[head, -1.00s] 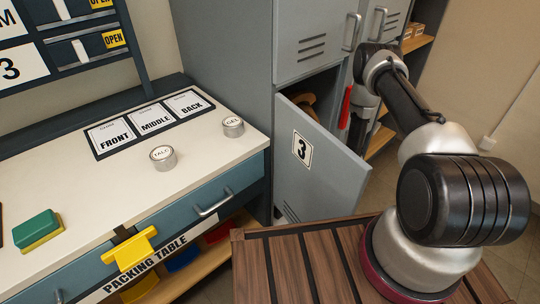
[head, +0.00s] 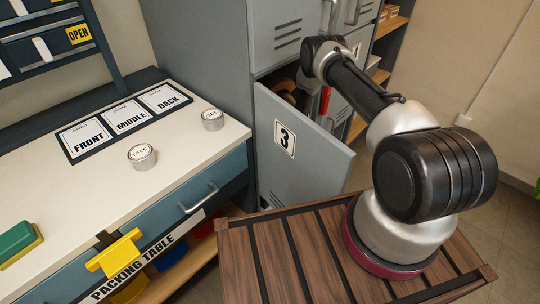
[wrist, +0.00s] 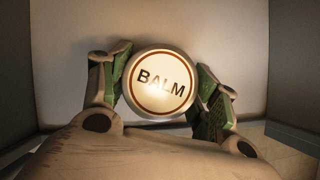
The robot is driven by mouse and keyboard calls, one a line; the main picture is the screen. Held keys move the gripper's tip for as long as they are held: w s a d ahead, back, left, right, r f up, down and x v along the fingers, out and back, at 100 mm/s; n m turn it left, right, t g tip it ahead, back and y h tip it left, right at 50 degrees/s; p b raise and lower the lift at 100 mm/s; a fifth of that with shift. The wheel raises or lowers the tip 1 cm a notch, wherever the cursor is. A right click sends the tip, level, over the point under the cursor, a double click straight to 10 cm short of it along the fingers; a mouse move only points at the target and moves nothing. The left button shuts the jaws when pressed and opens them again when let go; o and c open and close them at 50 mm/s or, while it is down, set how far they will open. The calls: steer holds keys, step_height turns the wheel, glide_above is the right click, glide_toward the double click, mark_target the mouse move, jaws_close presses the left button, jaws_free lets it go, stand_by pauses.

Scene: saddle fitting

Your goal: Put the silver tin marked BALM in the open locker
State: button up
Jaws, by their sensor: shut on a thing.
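The silver tin marked BALM (wrist: 160,84) sits between the green-padded fingers of my gripper (wrist: 163,90) in the wrist view, its lid facing the camera. My gripper is shut on it, with a finger on each side. In the head view my arm's end is at the opening of locker 3, whose door (head: 300,165) stands open. The tin and fingertips are hidden there. Pale grey walls surround the tin in the wrist view; whether it touches a surface I cannot tell.
The packing table (head: 190,125) on the left bears a TALC tin (head: 142,157) and a GEL tin (head: 213,119). A brown object (head: 284,90) shows inside the locker, and a red object (head: 325,101) is at its opening. The slatted wooden top (head: 285,262) is clear in front.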

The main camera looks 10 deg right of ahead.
steer(key=shift+w+a+f, duration=0.2)
steer(key=shift+w+f, duration=0.15)
steer(key=shift+w, duration=0.4)
steer(key=shift+f, duration=0.35)
steer(key=shift+f, duration=0.1)
steer(key=o, duration=1.1)
